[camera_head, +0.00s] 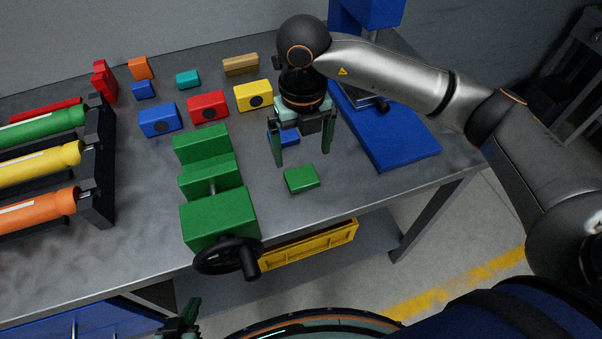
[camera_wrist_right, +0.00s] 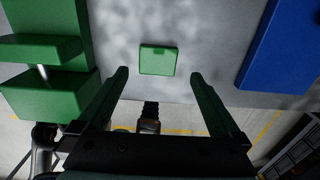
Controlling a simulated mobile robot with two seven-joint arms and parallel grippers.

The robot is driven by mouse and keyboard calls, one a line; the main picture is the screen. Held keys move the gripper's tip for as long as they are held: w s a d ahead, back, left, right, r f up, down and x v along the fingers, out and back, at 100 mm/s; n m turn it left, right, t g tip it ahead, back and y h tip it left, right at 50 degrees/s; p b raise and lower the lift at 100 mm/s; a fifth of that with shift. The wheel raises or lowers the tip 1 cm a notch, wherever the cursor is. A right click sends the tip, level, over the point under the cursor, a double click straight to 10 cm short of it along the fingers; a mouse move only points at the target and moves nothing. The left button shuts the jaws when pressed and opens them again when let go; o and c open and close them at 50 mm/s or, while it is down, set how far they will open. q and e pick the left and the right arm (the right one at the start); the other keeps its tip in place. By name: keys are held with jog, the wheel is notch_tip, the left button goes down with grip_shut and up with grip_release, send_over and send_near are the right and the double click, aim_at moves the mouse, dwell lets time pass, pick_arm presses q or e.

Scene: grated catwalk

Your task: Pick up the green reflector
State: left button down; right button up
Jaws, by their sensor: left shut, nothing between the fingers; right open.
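The green reflector (camera_head: 301,178) is a small flat green block lying on the grey table near its front edge, right of the green vise. My right gripper (camera_head: 303,160) is open and empty, with its fingers pointing down above the table and a little behind the reflector. In the right wrist view the reflector (camera_wrist_right: 158,60) lies flat, beyond and between the two open fingertips (camera_wrist_right: 158,75), apart from both. My left gripper (camera_head: 184,318) shows only partly at the bottom edge, below the table front, shut and empty.
The green vise (camera_head: 219,216) with a black handwheel stands left of the reflector. A blue block (camera_head: 289,140) lies just behind my right gripper. A blue base plate (camera_head: 405,150) lies to the right. Several coloured blocks and a rack of coloured cylinders (camera_head: 96,165) fill the back and left.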

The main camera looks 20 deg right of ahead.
aim_at(301, 175)
notch_tip(301, 175, down, 7)
jog(key=shift+a+r+p, duration=0.15)
jog(key=shift+r+p, duration=0.05)
jog(key=shift+p, duration=0.2)
jog(key=c, duration=1.2)
